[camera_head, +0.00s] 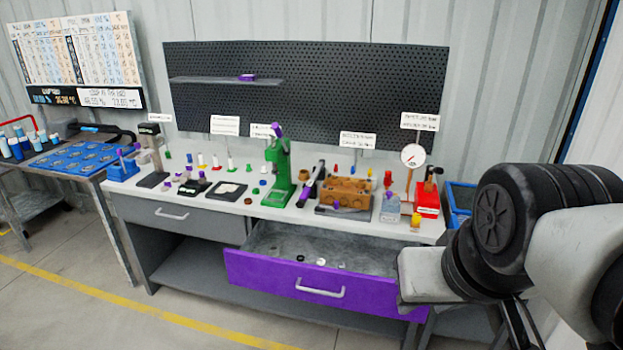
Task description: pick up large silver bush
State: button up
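The open purple-fronted drawer (262,272) of the workbench holds a few small parts on its grey floor. One is a silver-looking piece (319,264) near the middle. A dark and light piece (300,257) lies to its left. They are too small for me to tell which, if any, is the large silver bush. My gripper (520,325) shows only in part at the lower right, with dark finger-like parts pointing down. It is to the right of the drawer and apart from it. Its opening cannot be made out.
The bench top (222,205) is crowded with a green press (279,172), a brown block (345,192), a gauge (412,156) and several small coloured parts. A closed grey drawer (180,216) is at left. A side table with a blue tray (75,157) stands further left. The floor in front is clear.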

aim_at(276, 254)
jog(key=j+z, duration=0.1)
jog(key=z, duration=1.4)
jog(key=j, duration=1.15)
jog(key=k+j, duration=0.1)
jog(key=j, duration=2.8)
jog(key=i+z, duration=0.05)
